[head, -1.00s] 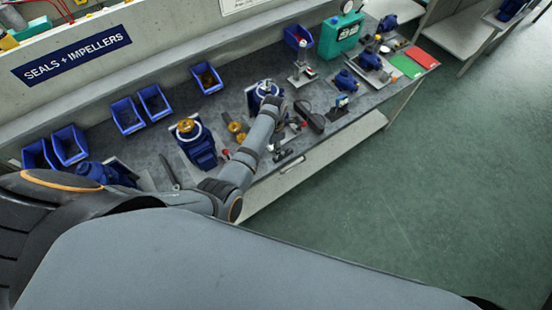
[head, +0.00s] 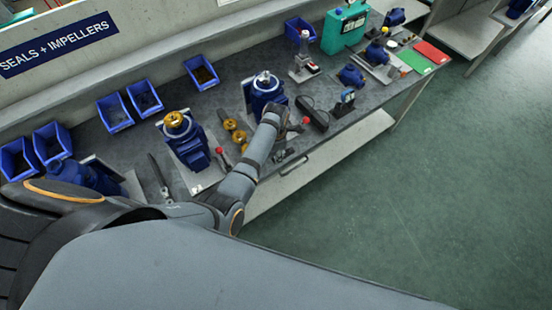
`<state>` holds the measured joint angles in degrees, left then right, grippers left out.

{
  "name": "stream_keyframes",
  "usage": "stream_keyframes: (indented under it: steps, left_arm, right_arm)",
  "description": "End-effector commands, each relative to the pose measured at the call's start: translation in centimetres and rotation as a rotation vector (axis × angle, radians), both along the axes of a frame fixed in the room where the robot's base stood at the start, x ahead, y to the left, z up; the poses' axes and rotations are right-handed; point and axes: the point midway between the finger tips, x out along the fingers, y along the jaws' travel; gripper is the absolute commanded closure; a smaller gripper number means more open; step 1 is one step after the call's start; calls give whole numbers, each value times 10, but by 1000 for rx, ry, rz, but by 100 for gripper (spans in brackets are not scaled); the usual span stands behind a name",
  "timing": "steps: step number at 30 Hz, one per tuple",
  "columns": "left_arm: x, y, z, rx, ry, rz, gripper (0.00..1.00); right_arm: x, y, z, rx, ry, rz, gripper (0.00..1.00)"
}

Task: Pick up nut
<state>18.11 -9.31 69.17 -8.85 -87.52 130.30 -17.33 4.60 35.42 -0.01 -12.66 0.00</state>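I cannot make out a nut for certain; it is too small or hidden. My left arm (head: 240,182) reaches over the bench, its far end beside the blue pump body (head: 266,92) with a metal top. The fingers of my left gripper cannot be made out at that far end. My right gripper is not in view. Another blue pump body with a brass-coloured top (head: 186,140) stands to the left. Brass-coloured parts (head: 236,132) lie between the two pumps. A blue bin (head: 202,74) at the back holds small dark contents, too small to name.
Several blue bins line the back of the bench (head: 140,160). A black item (head: 312,112), a teal case (head: 344,28), and red (head: 432,53) and green (head: 415,62) sheets lie to the right. Green floor (head: 420,190) is clear in front of the bench.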

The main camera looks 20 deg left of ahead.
Motion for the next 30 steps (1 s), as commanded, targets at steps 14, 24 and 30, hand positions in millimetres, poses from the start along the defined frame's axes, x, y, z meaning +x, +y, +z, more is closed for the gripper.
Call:
stream_keyframes:
  steps: [14, 24, 30]
  left_arm:
    - [0, 0, -4, 1, 1, 0, 59]
    - [0, 0, -5, 0, 0, 0, 67]
    - [0, 0, -5, 0, 0, 0, 94]
  right_arm:
    - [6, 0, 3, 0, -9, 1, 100]
    - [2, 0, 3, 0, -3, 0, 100]
    - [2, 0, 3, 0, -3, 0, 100]
